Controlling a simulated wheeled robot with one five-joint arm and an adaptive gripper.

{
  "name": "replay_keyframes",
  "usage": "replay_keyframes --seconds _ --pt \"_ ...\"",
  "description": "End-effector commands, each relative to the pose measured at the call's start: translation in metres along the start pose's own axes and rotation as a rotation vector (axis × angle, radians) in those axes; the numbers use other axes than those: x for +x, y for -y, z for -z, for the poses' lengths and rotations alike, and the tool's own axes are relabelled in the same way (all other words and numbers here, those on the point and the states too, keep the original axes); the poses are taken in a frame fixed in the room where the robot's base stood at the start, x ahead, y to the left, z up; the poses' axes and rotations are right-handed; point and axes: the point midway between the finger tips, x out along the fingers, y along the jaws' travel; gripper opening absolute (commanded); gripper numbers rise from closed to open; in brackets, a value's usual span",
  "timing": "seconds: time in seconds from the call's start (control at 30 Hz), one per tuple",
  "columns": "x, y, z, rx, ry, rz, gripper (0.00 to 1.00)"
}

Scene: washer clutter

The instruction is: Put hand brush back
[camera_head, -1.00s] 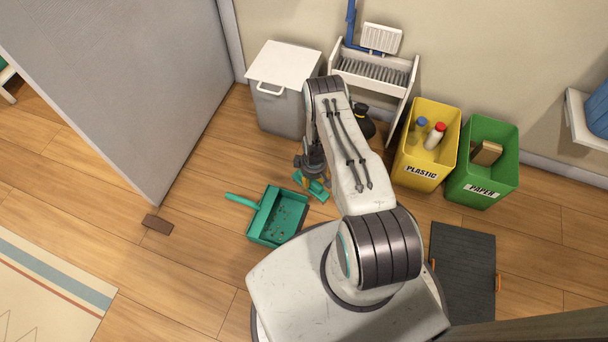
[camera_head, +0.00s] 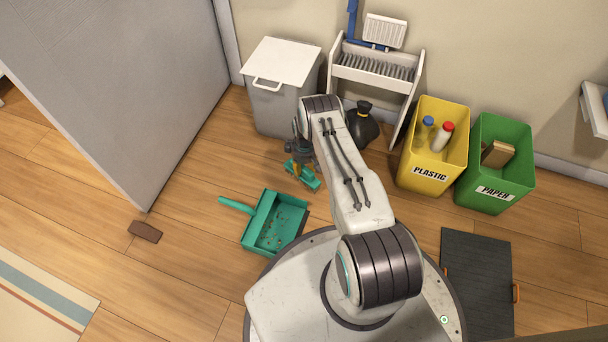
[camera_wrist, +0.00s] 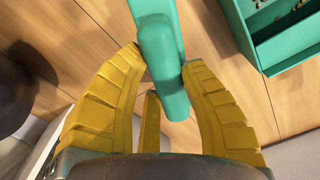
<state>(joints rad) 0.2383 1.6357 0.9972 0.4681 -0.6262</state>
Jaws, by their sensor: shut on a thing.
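The hand brush (camera_head: 304,175) is teal green. My gripper (camera_head: 297,165) is shut on it and holds it beside the dustpan, on the side toward the bin. In the wrist view my yellow fingers (camera_wrist: 165,80) close around the teal brush handle (camera_wrist: 160,45). The teal dustpan (camera_head: 275,222) lies on the wooden floor with dark crumbs in it. Its edge also shows in the wrist view (camera_wrist: 275,55), apart from the brush. The bristles are hard to make out, and I cannot tell whether the brush touches the floor.
A grey lidded bin (camera_head: 280,105) stands by the wall, next to a white rack (camera_head: 372,72) and a black bag (camera_head: 362,127). Yellow plastic (camera_head: 432,155) and green paper (camera_head: 495,165) bins stand right. A brown block (camera_head: 145,231) lies near the grey door panel (camera_head: 120,90).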

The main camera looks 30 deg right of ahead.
Motion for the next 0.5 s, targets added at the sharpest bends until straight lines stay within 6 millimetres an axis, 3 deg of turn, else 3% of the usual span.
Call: replay_keyframes --seconds 0.23,0.5 --pt "0.007 0.000 0.001 0.000 -0.001 -0.001 0.05" --pt "0.029 0.001 -0.001 0.000 0.000 0.000 0.05"
